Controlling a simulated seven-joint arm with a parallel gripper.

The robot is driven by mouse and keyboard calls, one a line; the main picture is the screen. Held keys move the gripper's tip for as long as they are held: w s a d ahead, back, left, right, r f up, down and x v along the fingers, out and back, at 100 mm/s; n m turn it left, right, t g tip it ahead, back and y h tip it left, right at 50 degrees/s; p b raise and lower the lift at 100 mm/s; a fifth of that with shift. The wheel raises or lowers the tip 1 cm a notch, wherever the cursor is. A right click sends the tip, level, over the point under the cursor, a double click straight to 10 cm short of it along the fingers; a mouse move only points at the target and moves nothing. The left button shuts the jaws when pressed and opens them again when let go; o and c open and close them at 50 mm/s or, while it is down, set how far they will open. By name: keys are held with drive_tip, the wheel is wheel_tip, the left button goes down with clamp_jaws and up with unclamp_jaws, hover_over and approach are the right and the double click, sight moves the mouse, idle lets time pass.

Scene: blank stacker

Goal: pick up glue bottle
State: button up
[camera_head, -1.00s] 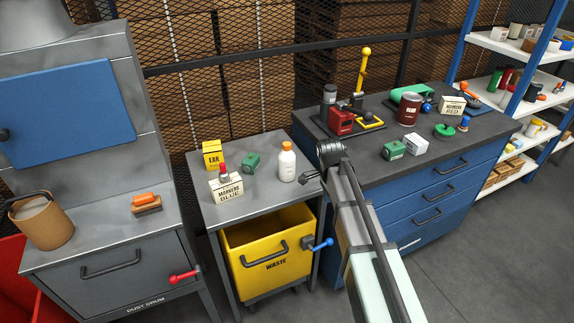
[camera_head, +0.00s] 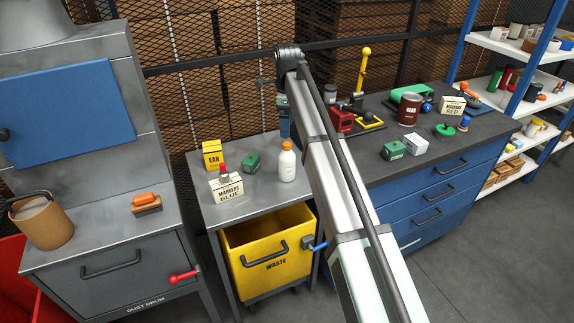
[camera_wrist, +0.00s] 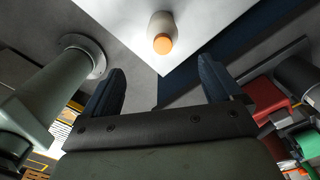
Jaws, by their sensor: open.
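The glue bottle (camera_head: 287,163) is white with an orange cap. It stands upright near the right edge of the small grey table (camera_head: 258,198) in the head view. In the wrist view the bottle (camera_wrist: 162,34) shows from above, cap towards me, beyond the fingertips and roughly centred between them. My gripper (camera_wrist: 160,85) is open, with nothing between its two dark fingers. In the head view my arm rises beside the table's right side; part of my gripper (camera_head: 284,122) shows behind the bottle, mostly hidden by the arm.
A green box (camera_head: 252,163), a white markers box (camera_head: 227,188) and a yellow box (camera_head: 212,155) stand left of the bottle. A yellow waste bin (camera_head: 268,250) sits under the table. The blue cabinet (camera_head: 430,200) with several items on top is to the right.

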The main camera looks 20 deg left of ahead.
sight(287, 151)
wheel_tip(287, 151, down, 7)
drive_tip(key=shift+r, duration=0.2)
drive_tip(key=shift+w+a+f, duration=0.1)
drive_tip(key=shift+a+f, duration=0.05)
drive_tip(key=shift+f, duration=1.25)
drive_tip(key=shift+w+a+f, duration=0.1)
drive_tip(key=shift+f, duration=1.3)
clamp_jaws()
